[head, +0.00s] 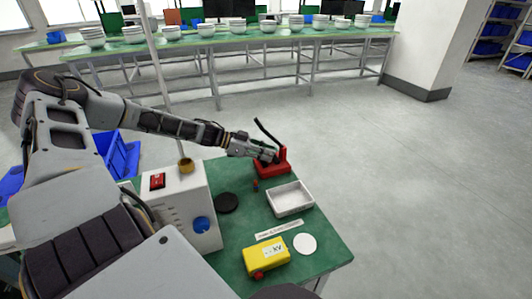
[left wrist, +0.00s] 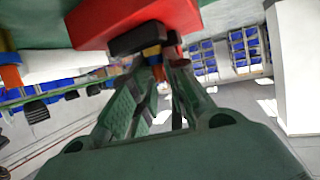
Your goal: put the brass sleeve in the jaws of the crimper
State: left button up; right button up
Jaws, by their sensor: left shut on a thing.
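The crimper (head: 273,168) is red with a raised black handle and stands near the far edge of the green table. In the left wrist view its red body (left wrist: 120,18) and a black part (left wrist: 142,38) fill the top. My left gripper (head: 265,156) is at the crimper, its fingertips close to it. The left wrist view shows its fingers (left wrist: 158,72) shut on a small brass-coloured piece, the brass sleeve (left wrist: 154,57), right by the black part. I cannot tell whether the sleeve is inside the jaws. The arm hides it in the head view. My right gripper is out of view.
A white tray (head: 290,199) stands just in front of the crimper. Nearer are a yellow device (head: 266,253), a white disc (head: 305,244) and a black disc (head: 227,203). A pale box (head: 190,205) with a red switch stands left. Open floor lies to the right.

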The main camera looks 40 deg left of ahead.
pick_arm(q)
jog(key=shift+f, duration=0.1)
jog(key=o, duration=0.8)
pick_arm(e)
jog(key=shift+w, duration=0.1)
pick_arm(q)
jog(key=shift+s+a+r, duration=0.15)
jog(key=shift+r, duration=0.1)
jog(key=shift+s+a+r, duration=0.1)
jog(key=shift+s+a, duration=0.05)
jog(key=shift+s+a+r+p, duration=0.25)
jog(key=shift+s+a+p, duration=0.1)
jog(key=shift+a+p, duration=0.1)
jog(key=shift+s+a+r, duration=0.25)
jog(key=shift+s+a, duration=0.1)
jog(key=shift+s, duration=0.1)
jog(key=shift+p+v, duration=1)
jog(key=shift+v, duration=3.3)
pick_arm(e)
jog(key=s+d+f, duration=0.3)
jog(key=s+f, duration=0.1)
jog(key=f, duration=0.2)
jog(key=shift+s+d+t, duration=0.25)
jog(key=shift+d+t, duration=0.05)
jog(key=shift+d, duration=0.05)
